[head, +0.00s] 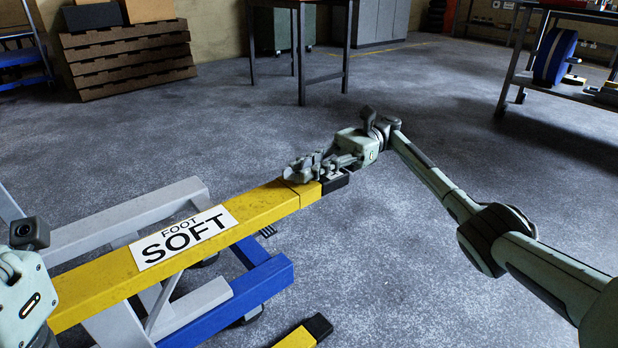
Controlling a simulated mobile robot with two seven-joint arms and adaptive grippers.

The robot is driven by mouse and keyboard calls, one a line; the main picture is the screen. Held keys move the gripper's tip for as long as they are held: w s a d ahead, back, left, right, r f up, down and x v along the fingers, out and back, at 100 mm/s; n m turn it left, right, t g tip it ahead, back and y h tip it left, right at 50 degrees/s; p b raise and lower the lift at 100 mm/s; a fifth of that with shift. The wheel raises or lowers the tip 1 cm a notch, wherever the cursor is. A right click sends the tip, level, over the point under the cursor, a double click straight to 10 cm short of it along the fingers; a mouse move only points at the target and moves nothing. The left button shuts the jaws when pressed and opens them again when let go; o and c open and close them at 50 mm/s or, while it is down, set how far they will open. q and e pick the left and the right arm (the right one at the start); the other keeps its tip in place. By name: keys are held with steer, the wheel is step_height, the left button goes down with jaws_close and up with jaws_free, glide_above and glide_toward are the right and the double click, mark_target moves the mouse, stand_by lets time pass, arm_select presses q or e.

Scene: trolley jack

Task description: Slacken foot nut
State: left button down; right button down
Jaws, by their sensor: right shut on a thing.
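A long yellow beam (108,277) with a white label reading "FOOT SOFT" (185,236) runs from the lower left to the middle of the head view. A black end piece (336,183) sits at its far end. My right gripper (303,170) is at that end, low over the top of the beam. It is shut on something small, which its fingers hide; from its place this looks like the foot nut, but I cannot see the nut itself. My left wrist shows at the left edge, and its fingers are out of view.
Grey and blue beams (236,299) lie under and beside the yellow beam. Another yellow piece with a black end (301,335) shows at the bottom. A table (302,60), brown stacked boards (130,62) and a trolley (520,80) stand behind. The floor (420,280) at the right is clear.

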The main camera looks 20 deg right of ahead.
mark_target(307, 159)
steer(key=shift+a+g, duration=0.1)
steer(key=shift+g, duration=0.2)
steer(key=c, duration=1.5)
jaws_free()
steer(key=shift+o, duration=0.2)
step_height(307, 159, up, 10)
